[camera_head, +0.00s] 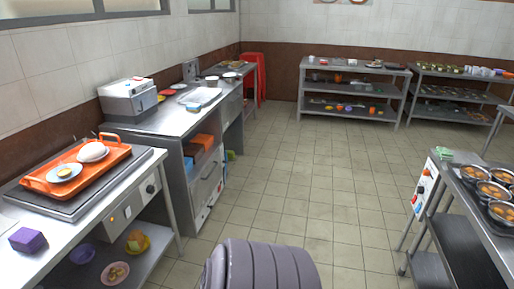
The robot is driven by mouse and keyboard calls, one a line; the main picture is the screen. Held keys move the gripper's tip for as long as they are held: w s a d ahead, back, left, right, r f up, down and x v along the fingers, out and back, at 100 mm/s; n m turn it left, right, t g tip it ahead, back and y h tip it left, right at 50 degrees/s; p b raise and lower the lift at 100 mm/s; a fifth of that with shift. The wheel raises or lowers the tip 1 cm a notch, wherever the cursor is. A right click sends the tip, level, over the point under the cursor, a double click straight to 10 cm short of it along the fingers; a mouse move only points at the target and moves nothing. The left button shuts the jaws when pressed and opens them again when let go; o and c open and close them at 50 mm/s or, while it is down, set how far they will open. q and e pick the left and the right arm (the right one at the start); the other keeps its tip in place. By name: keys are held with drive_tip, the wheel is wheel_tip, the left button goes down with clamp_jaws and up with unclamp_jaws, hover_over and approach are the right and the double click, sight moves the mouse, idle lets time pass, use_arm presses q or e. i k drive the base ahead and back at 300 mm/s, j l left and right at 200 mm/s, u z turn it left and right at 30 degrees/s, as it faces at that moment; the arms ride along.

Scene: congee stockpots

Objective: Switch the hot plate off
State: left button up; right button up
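A flat dark slab that looks like the hot plate (28,194) is on the steel counter at the left. An orange tray (113,166) lies on it, with a white domed item (92,151) and a small plate of food (64,173). The front panel below has a dark knob (150,189), a pale switch or knob (128,211) and a small orange spot (112,219) that looks lit. I cannot read the knob's setting. Neither of my grippers is in view.
A purple block (27,240) sits at the counter's near left. A right-hand table carries bowls of food (478,172); a white panel with red controls (425,186) is on its side. Shelves (352,88) stand at the back. The tiled floor (290,170) between is clear.

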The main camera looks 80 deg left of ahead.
sight(127, 211)
drive_tip(key=u, duration=4.05)
